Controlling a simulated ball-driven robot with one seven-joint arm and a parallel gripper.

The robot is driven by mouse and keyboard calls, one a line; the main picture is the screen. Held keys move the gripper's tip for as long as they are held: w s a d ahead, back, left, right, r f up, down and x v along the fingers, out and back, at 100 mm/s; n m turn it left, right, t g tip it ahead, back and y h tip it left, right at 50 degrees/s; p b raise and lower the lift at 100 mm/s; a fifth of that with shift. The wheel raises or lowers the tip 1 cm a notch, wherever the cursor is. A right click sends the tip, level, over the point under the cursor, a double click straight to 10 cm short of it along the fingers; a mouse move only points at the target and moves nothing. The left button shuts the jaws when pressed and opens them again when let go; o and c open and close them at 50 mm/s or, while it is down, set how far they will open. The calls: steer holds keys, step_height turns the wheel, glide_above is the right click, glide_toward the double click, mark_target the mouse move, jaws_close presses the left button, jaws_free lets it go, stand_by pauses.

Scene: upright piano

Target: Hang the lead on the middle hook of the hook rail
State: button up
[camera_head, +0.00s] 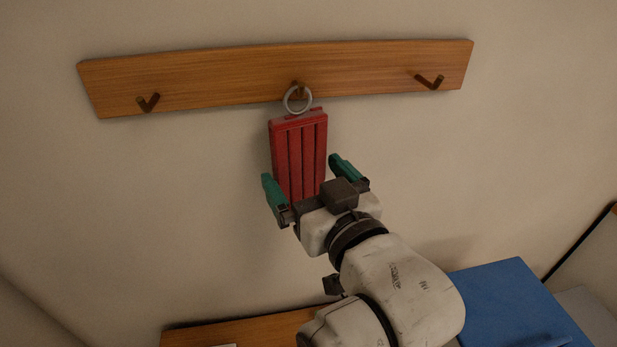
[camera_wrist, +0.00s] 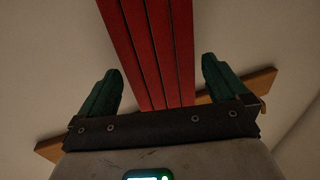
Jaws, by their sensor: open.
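The lead (camera_head: 299,160) is a red, ribbed block with a metal ring (camera_head: 297,99) at its top. In the head view the ring is at the middle hook (camera_head: 299,86) of the wooden hook rail (camera_head: 220,78), and the lead hangs below it against the wall. My gripper (camera_head: 305,170) is open, its green fingers apart on either side of the lead's lower part. In the wrist view the lead (camera_wrist: 150,50) runs between the two fingers (camera_wrist: 158,85), with a gap on each side. The rail also shows there (camera_wrist: 262,82).
The left hook (camera_head: 148,103) and right hook (camera_head: 430,82) are bare. Below are a wooden surface (camera_head: 240,328) and a blue object (camera_head: 515,300) at the lower right. The wall beside the lead is clear.

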steer(key=shift+s, duration=0.1)
steer(key=p+v, duration=0.4)
steer(key=v, duration=0.6)
steer(key=shift+s+d, duration=0.25)
steer(key=shift+f, duration=0.15)
